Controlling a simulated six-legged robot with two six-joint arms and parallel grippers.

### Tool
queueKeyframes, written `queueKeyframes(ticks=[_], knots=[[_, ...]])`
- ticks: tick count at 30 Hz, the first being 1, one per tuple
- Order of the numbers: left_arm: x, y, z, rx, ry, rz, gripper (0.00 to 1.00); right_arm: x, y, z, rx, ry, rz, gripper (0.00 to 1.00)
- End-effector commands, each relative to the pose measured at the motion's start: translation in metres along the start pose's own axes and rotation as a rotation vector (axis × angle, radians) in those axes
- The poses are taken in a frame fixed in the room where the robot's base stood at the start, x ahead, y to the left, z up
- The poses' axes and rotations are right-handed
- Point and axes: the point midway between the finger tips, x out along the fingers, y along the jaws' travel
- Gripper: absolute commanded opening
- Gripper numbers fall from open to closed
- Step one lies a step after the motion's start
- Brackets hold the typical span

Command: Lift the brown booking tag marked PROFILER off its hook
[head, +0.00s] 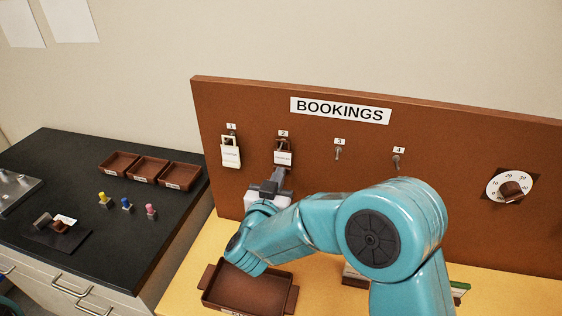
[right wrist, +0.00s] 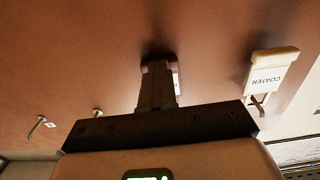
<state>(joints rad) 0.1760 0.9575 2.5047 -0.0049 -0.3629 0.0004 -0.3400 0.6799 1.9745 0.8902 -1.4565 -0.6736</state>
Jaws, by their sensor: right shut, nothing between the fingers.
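The brown tag (head: 283,144) with a white label hangs on hook 2 of the brown board; its lettering is too small to read surely. My right gripper (head: 279,174) is just below the tag in the head view, its fingers shut and empty. In the right wrist view the fingers (right wrist: 158,88) cover most of the tag, and only a bit of its label edge (right wrist: 177,83) shows. Whether the fingertips touch the tag I cannot tell. My left gripper is not in view.
A cream tag (head: 231,152) marked COATER hangs on hook 1, left of the brown tag. Hook 3 (head: 338,151) and hook 4 (head: 396,161) are bare. A dial (head: 510,187) sits at the board's right. A brown tray (head: 248,288) lies on the yellow bench below my gripper.

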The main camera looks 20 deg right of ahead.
Motion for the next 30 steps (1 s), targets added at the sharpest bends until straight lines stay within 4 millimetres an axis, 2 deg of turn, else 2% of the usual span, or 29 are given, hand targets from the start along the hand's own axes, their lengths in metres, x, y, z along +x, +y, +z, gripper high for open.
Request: queueKeyframes(ticks=[14,30], knots=[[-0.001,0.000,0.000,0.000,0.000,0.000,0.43,-0.001,0.000,-0.001,0.000,0.000,0.000,0.00],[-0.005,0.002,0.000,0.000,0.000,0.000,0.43,-0.015,-0.001,-0.011,0.000,0.000,0.000,0.00]])
